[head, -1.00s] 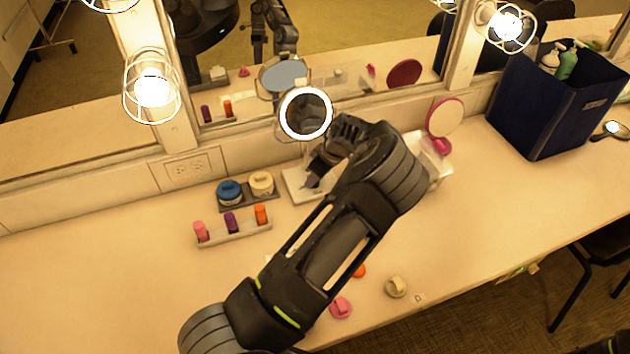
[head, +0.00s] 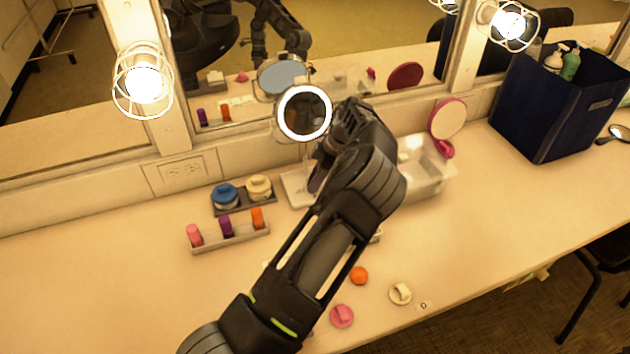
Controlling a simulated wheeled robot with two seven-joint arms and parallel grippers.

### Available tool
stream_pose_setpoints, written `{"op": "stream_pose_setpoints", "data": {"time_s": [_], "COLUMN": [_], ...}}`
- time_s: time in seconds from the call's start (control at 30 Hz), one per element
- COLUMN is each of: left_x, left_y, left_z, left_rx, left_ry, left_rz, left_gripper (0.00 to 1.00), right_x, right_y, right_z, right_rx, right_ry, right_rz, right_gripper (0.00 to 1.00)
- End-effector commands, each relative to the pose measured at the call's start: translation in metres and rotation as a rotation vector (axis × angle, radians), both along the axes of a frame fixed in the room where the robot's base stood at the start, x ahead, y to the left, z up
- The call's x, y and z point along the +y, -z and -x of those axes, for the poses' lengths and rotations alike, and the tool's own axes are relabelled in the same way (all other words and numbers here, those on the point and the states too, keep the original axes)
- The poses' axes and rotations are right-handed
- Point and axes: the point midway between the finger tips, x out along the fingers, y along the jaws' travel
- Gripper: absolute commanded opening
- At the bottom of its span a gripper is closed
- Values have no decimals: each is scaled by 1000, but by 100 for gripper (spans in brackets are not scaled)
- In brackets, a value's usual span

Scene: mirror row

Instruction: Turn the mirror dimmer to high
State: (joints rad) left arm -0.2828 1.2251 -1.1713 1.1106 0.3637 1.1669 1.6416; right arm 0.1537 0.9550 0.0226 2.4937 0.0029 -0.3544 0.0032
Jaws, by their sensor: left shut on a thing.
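The round mirror (head: 304,113) with a bright white ring light stands on a thin post against the wall. Its pale base (head: 294,190) sits on the counter, partly covered by my left arm. My left gripper (head: 317,180) points down at the right part of this base, beside the post. It is shut on the mirror dimmer at the base, though the fingers and wrist hide the dimmer itself and its setting cannot be read. The ring light is lit. My right gripper is out of view.
Left of the base are a tray with a blue-lidded jar (head: 225,195) and a cream jar (head: 258,186), and a lipstick rack (head: 232,236). Right are a clear bin (head: 424,173), a pink hand mirror (head: 447,118) and a navy box (head: 553,112). Loose caps (head: 342,316) lie in front.

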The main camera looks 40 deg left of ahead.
Motion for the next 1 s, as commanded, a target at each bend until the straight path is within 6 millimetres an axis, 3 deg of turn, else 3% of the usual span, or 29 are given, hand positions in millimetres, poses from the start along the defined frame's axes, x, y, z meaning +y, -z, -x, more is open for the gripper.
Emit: {"op": "stream_pose_setpoints", "data": {"time_s": [0.23, 0.27, 0.5, 0.83, 1.0], "left_x": [-2, -2, -1, -1, -6], "left_y": [1, 1, 1, -1, -15], "left_z": [-1, -1, 0, -1, -5], "left_rx": [-1, -1, -1, -1, -3], "left_ry": [1, 1, 2, 2, 4], "left_rz": [5, 5, 3, 2, 2], "left_gripper": [0, 29, 48, 50, 50], "right_x": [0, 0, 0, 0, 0], "right_y": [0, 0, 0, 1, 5], "right_z": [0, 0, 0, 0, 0], "right_rx": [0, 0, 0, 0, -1], "right_ry": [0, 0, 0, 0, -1], "right_rz": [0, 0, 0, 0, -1], "right_gripper": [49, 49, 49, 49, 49]}}
